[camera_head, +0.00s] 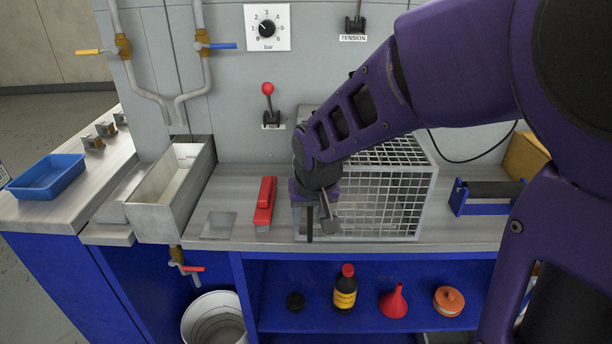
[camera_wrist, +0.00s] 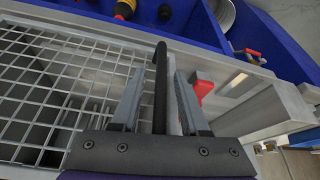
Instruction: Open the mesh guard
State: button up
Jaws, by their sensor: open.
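The mesh guard (camera_head: 385,205) is a grey wire-grid cage on the bench, and its front panel looks closed flat across the front. In the wrist view its mesh (camera_wrist: 62,90) fills the left side. A black upright bar handle (camera_wrist: 160,100) stands at the guard's left front edge; its lower end also shows in the head view (camera_head: 310,224). My gripper (camera_head: 318,208) is at that left front edge, pointing down. In the wrist view my gripper (camera_wrist: 164,85) is open, with one finger on each side of the bar. I cannot tell whether either finger touches it.
A red stapler-like tool (camera_head: 265,201) lies just left of the guard, beside a metal trough (camera_head: 172,195). A blue roller stand (camera_head: 487,197) is to the right. Below, a blue shelf holds a bottle (camera_head: 345,290), a red funnel (camera_head: 394,302) and an orange-topped container (camera_head: 448,301).

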grip_shut()
dwell(1.3)
